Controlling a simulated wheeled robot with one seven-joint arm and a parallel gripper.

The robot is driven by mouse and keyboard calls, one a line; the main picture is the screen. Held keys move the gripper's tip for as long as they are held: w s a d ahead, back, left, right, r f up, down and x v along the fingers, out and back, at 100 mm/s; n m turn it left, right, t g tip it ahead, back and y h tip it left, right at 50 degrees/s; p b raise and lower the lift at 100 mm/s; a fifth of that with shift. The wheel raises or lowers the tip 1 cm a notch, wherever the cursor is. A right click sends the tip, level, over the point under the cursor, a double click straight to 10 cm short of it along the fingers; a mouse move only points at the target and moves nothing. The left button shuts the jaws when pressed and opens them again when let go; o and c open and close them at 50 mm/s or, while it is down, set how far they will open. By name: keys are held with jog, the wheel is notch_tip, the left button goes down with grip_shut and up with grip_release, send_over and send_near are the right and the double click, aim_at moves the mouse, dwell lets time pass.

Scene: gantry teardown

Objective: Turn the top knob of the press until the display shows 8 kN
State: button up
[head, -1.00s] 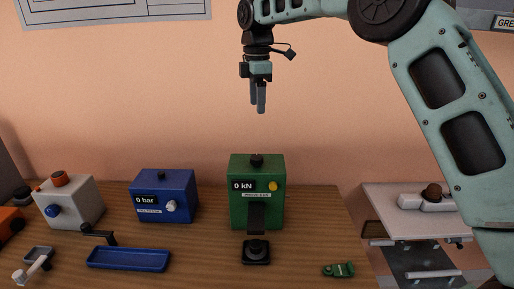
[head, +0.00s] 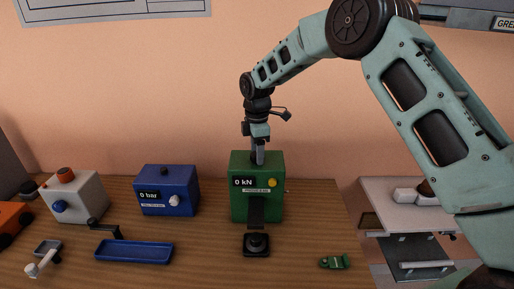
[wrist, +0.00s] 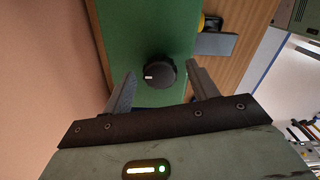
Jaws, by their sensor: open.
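The green press (head: 242,200) stands on the wooden bench, and its display (head: 243,182) reads 0 kN. My gripper (head: 258,160) points down at the top of the press. In the wrist view the black top knob (wrist: 160,72) with a white mark at its left sits on the green top face, just beyond and between the fingertips. My gripper (wrist: 160,85) is open and holds nothing. In the head view the fingers hide most of the knob. I cannot tell whether the fingertips are down to knob height.
A yellow button (head: 272,183) is on the press front. A blue box (head: 167,190) showing 0 bar and a white box (head: 76,196) stand to the left. A blue tray (head: 134,252) and a green part (head: 334,262) lie in front.

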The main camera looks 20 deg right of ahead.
jog(key=shift+f, duration=0.15)
jog(key=shift+c, duration=0.3)
jog(key=c, duration=0.9)
jog(key=shift+c, duration=0.2)
